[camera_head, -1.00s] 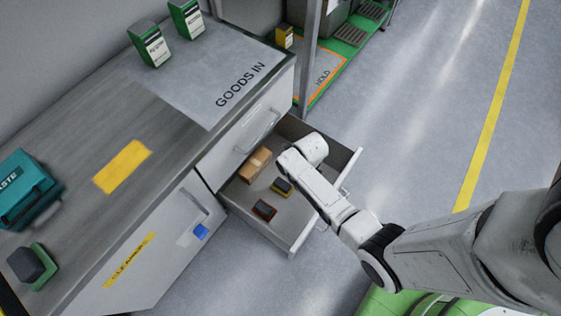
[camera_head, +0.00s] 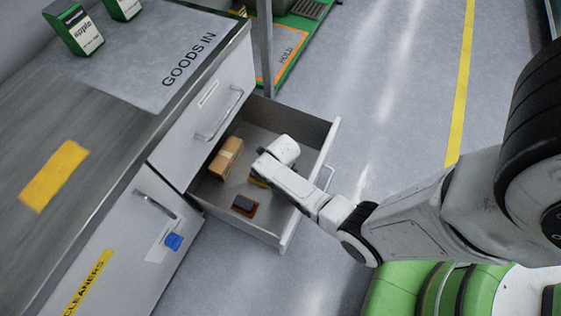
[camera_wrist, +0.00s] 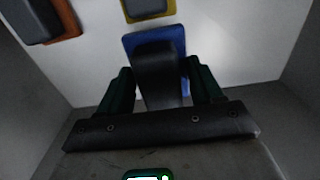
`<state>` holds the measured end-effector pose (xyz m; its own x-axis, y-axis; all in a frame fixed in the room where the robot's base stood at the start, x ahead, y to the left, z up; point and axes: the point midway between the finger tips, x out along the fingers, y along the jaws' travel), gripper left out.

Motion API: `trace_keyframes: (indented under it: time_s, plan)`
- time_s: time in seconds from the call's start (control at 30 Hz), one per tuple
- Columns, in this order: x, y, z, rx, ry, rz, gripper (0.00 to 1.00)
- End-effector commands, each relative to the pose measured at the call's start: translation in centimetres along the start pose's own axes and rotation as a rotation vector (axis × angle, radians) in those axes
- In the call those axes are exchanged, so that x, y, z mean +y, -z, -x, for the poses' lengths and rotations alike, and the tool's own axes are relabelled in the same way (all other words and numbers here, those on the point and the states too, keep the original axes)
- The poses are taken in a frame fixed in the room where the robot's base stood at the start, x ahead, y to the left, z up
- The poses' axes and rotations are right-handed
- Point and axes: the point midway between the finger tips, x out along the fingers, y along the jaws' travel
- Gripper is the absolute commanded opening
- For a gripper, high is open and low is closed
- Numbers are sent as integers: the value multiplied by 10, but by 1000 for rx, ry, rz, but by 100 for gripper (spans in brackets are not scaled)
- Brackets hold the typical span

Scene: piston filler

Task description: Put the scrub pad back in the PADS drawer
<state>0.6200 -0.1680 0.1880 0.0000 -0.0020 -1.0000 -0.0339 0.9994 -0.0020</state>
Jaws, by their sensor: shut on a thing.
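The scrub pad is a dark block with a flat blue base (camera_wrist: 157,82), seen in the wrist view between my fingers. My gripper (camera_wrist: 158,72) is shut on its dark part. In the head view my wrist (camera_head: 283,152) is over the open drawer (camera_head: 288,218) and hides the fingers and the held pad. I cannot tell whether the blue base touches the drawer floor. A dark block on an orange base (camera_head: 243,205) and one on a yellow base (camera_head: 257,182), mostly hidden, lie in the drawer. The wrist view shows both beyond the held pad.
A brown box (camera_head: 226,157) lies in the drawer's back left. A closed drawer front (camera_head: 212,107) and the counter stand left of it. A CLEANERS front (camera_head: 130,235) with a blue tag is at lower left. Clear grey floor lies to the right.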

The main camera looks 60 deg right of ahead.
Motion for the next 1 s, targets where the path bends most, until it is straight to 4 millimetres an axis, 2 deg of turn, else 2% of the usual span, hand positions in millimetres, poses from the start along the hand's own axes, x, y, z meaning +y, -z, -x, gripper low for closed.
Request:
trace_keyframes:
  time_s: [0.13,0.33,0.77,0.8,1.0]
  plan:
    - [0,0,-11,0,0,0,32]
    - [0,0,-39,1,0,0,32]
    - [0,0,-43,0,0,0,32]
    - [0,0,-43,0,0,0,66]
    - [0,0,-42,0,0,0,85]
